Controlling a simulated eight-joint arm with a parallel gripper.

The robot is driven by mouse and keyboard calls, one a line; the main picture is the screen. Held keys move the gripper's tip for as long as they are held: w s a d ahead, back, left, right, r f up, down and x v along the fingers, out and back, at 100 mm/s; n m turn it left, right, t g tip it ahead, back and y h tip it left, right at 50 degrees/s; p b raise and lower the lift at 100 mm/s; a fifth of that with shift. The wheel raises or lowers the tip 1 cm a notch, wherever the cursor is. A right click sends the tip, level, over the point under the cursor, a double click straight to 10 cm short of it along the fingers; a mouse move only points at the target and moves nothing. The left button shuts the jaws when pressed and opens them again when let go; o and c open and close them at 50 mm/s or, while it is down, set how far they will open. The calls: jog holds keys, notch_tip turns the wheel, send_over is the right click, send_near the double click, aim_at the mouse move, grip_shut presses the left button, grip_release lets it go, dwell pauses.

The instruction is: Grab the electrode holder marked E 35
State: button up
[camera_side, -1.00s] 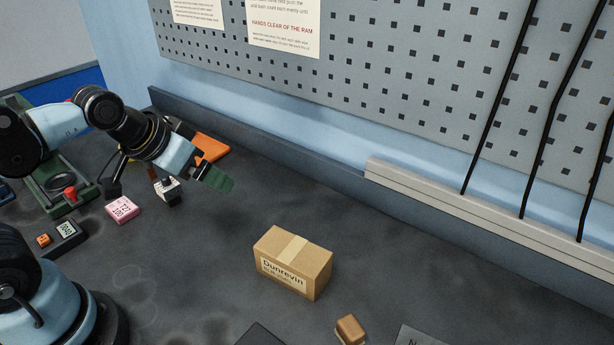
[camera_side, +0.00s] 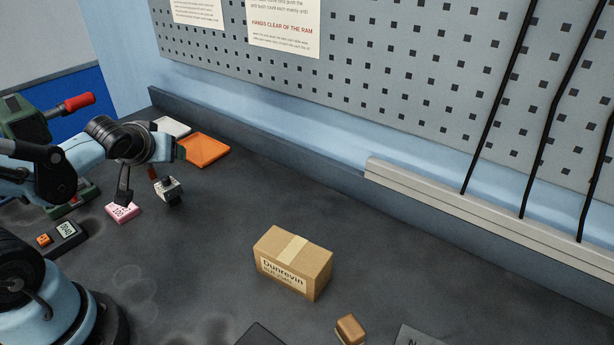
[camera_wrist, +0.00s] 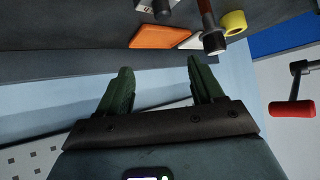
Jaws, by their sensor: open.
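I cannot read an E 35 mark on anything in either view. In the side view my gripper (camera_side: 178,150) is at the left, above the bench and in front of the orange tray; its fingers hardly show there. In the wrist view my gripper (camera_wrist: 160,66) has its two dark green fingers spread, with nothing between them. A rod with a dark round end (camera_wrist: 213,38) shows beyond the right finger; I cannot tell whether it is an electrode holder. A small grey block with a black knob (camera_side: 168,189) stands below and apart from my gripper.
An orange tray (camera_side: 205,152) and a white tray (camera_side: 172,127) lie near the wall. A pink block (camera_side: 122,212) and a small display unit (camera_side: 64,234) sit at left. A green press with a red handle (camera_side: 78,102) is far left.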

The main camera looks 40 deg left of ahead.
jog(key=s+a+n+y, duration=0.3)
jog(key=a+n+y, duration=0.1)
jog(key=a, duration=0.3)
jog(key=shift+g, duration=0.3)
jog(key=shift+x, duration=5.8)
jog(key=shift+w, duration=0.15)
jog(key=shift+d, duration=0.1)
jog(key=c, duration=1.2)
jog(key=shift+c, duration=0.2)
jog(key=shift+r, duration=0.15)
